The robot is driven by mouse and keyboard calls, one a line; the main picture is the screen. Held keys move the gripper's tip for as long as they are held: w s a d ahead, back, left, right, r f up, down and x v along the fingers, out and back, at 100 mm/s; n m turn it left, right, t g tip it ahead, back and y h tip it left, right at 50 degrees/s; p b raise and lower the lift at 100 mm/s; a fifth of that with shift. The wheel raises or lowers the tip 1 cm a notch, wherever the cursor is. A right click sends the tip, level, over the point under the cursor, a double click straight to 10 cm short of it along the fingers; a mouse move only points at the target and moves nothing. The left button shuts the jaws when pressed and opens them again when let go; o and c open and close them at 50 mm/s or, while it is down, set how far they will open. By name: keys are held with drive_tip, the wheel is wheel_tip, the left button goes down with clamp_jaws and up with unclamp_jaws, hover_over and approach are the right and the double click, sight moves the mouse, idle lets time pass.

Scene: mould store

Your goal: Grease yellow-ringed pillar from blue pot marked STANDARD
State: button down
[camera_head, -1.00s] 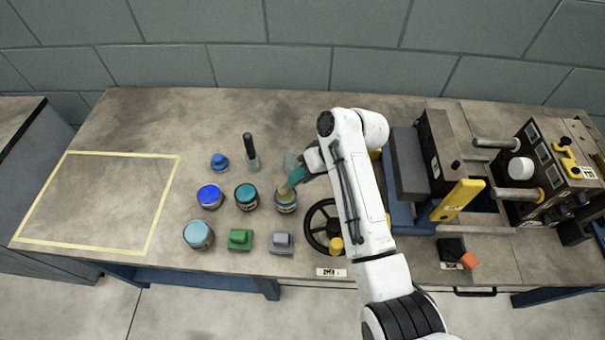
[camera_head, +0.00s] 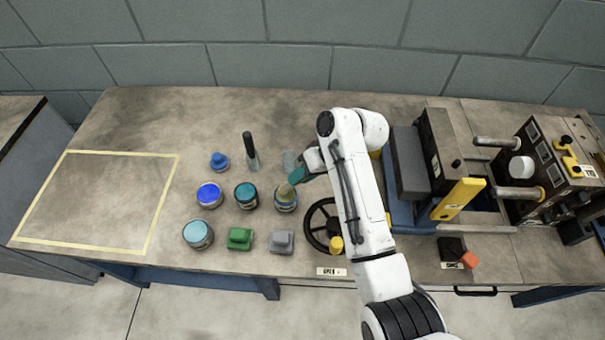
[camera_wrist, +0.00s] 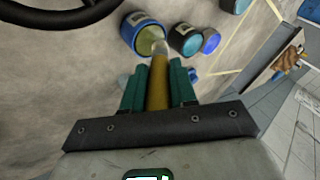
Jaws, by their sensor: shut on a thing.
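My gripper (camera_head: 297,178) is shut on a brush with a yellow-brown handle (camera_wrist: 159,85). Its green fingers (camera_wrist: 159,88) flank the handle in the wrist view. The brush tip is at the mouth of an open blue-walled pot (camera_wrist: 130,44) with olive-yellow contents; this pot also shows in the head view (camera_head: 286,206). How deep the bristles sit, I cannot tell. No pot label is readable. Two grey pillars stick out at the press on the right; the front one (camera_head: 515,196) has a yellow ring at its right end, and the back one (camera_head: 493,143) shows none.
A teal pot (camera_head: 246,197), a bright blue pot (camera_head: 210,196) and a pale blue pot (camera_head: 198,236) stand left of the brush. Green (camera_head: 240,239) and grey (camera_head: 282,242) blocks lie in front. A black handwheel (camera_head: 314,226) is close to my arm. The taped area (camera_head: 151,232) is empty.

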drive_tip(key=shift+f, duration=0.65)
idle(1.7)
wheel_tip(320, 180, up, 7)
drive_tip(key=p, duration=0.6)
drive_tip(key=shift+r+p, duration=0.15)
drive_tip(key=shift+p, duration=0.25)
idle(0.7)
